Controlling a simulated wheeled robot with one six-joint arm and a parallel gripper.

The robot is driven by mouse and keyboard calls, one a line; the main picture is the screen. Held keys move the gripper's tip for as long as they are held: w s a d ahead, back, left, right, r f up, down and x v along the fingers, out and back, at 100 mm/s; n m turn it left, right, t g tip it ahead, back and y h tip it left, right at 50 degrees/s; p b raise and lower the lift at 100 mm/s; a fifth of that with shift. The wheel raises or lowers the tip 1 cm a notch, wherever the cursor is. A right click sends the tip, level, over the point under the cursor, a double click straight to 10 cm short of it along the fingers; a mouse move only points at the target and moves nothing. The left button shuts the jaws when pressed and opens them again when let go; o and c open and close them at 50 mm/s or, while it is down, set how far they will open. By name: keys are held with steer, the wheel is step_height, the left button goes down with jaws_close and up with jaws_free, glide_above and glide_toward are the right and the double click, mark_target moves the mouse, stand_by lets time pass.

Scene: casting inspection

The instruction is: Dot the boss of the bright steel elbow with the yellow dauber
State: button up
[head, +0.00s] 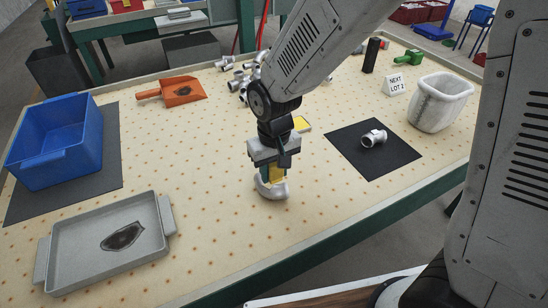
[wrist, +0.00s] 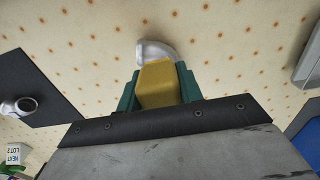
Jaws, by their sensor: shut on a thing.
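My gripper (head: 272,172) is shut on the yellow dauber (wrist: 157,84), which shows between green fingers in the wrist view. It points down over the open table. A bright, pale elbow (head: 271,190) lies on the table right under the dauber. It also shows just past the dauber in the wrist view (wrist: 153,49), partly hidden by it. I cannot tell whether the dauber touches the elbow, and its boss is not clearly visible.
A steel fitting (head: 373,138) lies on a black mat (head: 395,158) to the right. A yellow pad (head: 302,124) lies behind my gripper. Several fittings (head: 240,82) are heaped behind. A grey tray (head: 75,268), blue bin (head: 55,140), orange scoop (head: 183,91) and white tub (head: 440,100) stand around.

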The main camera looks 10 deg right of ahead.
steer(key=shift+r, duration=2.1)
